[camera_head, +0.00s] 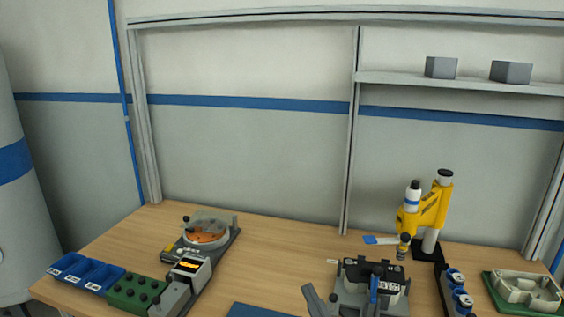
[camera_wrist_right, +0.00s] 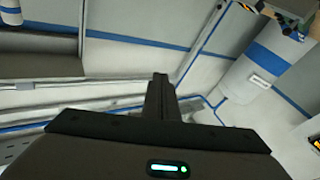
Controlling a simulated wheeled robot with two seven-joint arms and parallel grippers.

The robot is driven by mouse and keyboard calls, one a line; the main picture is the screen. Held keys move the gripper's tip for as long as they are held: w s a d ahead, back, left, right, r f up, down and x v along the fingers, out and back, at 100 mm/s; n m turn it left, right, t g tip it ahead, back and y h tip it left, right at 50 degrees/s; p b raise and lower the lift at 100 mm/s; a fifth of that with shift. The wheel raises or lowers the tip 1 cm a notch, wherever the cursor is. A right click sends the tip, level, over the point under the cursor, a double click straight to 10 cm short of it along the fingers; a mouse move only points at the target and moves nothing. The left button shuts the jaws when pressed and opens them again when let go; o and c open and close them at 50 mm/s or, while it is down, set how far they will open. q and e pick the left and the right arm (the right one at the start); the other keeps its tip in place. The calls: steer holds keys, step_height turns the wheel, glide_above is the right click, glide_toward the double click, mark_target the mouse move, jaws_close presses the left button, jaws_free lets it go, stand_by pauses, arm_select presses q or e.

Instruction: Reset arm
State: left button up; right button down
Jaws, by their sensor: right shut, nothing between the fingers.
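My right gripper (camera_wrist_right: 160,80) shows in the wrist view as dark fingers pressed together, with nothing between them. It is held in the air, apart from any object. Behind it are walls with blue stripes and a white column. My left gripper is in neither view. In the head view I cannot clearly make out either gripper; a grey angled piece at the bottom edge is too cut off to identify.
The wooden table (camera_head: 270,262) is bare in its middle. At left are blue bins (camera_head: 88,272), a green block (camera_head: 134,292) and a round-topped device (camera_head: 206,229). At right are a yellow press (camera_head: 428,212), a grey fixture (camera_head: 362,293) and a green tray (camera_head: 493,290).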

steer(key=s+d+f+m+g+h, duration=0.35)
steer(key=s+d+f, duration=0.2)
steer(key=f, duration=0.55)
steer(key=s+d+f+m+g+h, duration=0.2)
steer(key=s+d+f+g+h, duration=0.25)
steer(key=d+f, duration=0.4)
steer(key=s+d+f+g, duration=0.1)
steer(key=s+f+g, duration=0.4)
steer(key=s, duration=0.5)
steer(key=s+d+f+g, duration=0.2)
steer(key=s+f, duration=0.5)
steer(key=s, duration=0.4)
step_height(320, 180, down, 30)
steer(key=g+b, duration=0.2)
steer(key=s+d+f+g+b, duration=0.1)
steer(key=s+d+f+b, duration=0.1)
steer(key=s+f, duration=1.6)
step_height(320, 180, down, 2)
steer(key=shift+s+d+f+n+y, duration=0.1)
steer(key=shift+s+d+n+y, duration=0.15)
steer(key=shift+s+n+y, duration=0.1)
